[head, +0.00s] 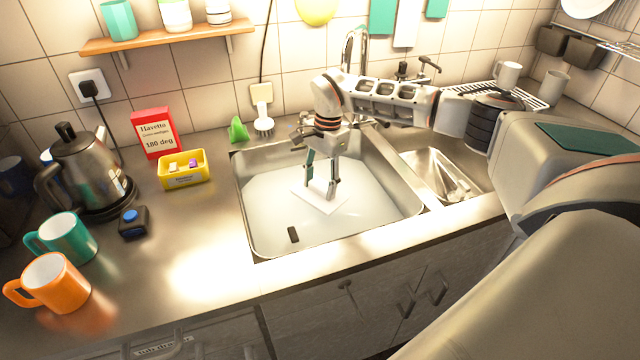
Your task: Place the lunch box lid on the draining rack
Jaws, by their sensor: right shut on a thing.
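My right gripper (321,190) reaches down into the sink (243,205) from the right. Its fingers are shut on a flat, pale, square piece (324,205), which looks like the lunch box lid. The piece is low in the basin, over or in the whitish water; whether it touches the bottom I cannot tell. The draining rack (541,103) is on the counter at the back right, with a white mug (507,74) on it. My left gripper is out of view.
The tap (355,47) stands behind the sink. A small dark object (293,235) is in the sink. At left are a kettle (85,165), yellow box (183,180), green mug (68,240) and orange mug (52,283).

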